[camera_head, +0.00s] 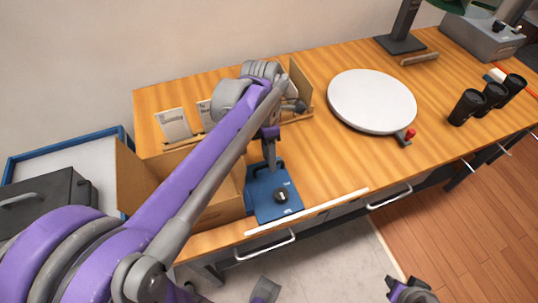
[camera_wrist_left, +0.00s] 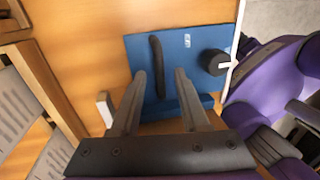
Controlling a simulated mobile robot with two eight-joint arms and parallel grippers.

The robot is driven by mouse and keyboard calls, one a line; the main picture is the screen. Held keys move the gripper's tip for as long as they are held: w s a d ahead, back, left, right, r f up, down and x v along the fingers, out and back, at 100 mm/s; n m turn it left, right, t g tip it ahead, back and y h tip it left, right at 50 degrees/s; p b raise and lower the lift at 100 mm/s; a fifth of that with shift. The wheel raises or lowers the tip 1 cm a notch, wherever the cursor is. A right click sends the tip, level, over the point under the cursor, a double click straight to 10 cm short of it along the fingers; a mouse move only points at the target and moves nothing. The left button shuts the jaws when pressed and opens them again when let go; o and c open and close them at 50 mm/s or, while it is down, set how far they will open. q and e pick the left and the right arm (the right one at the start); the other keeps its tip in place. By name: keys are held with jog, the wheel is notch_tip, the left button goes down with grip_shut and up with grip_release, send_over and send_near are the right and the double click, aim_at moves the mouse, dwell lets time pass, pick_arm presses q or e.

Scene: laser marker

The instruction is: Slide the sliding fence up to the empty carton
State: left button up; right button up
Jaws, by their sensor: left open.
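The blue sliding fence (camera_head: 272,193), a plate with a dark handle and a black knob, sits on the table near its front edge. The open-topped brown carton (camera_head: 218,213) stands just left of it; whether they touch is unclear. My left gripper (camera_head: 269,155) is above the fence, pointing down. In the left wrist view, its open fingers (camera_wrist_left: 161,72) straddle the dark handle of the fence (camera_wrist_left: 195,50), without visibly gripping it. My left arm hides part of the carton. At the bottom, a dark end of my right arm (camera_head: 410,291) shows partly.
A white strip (camera_head: 310,212) runs along the table's front edge. Card holders (camera_head: 172,125) stand behind the carton. A white round turntable (camera_head: 372,100) with a red knob is to the right, and black cups (camera_head: 467,106) are farther right. The wood right of the fence is clear.

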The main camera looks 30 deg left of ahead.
pick_arm(q)
notch_tip(320, 180, up, 11)
jog(key=w+a+p, duration=0.1)
jog(key=shift+w+a+f, duration=0.15)
jog(key=shift+a+f, duration=0.05)
jog(key=shift+a, duration=0.15)
pick_arm(e)
jog(key=shift+w+r, duration=0.1)
jog(key=shift+r, duration=0.45)
pick_arm(q)
jog(key=shift+f, duration=0.1)
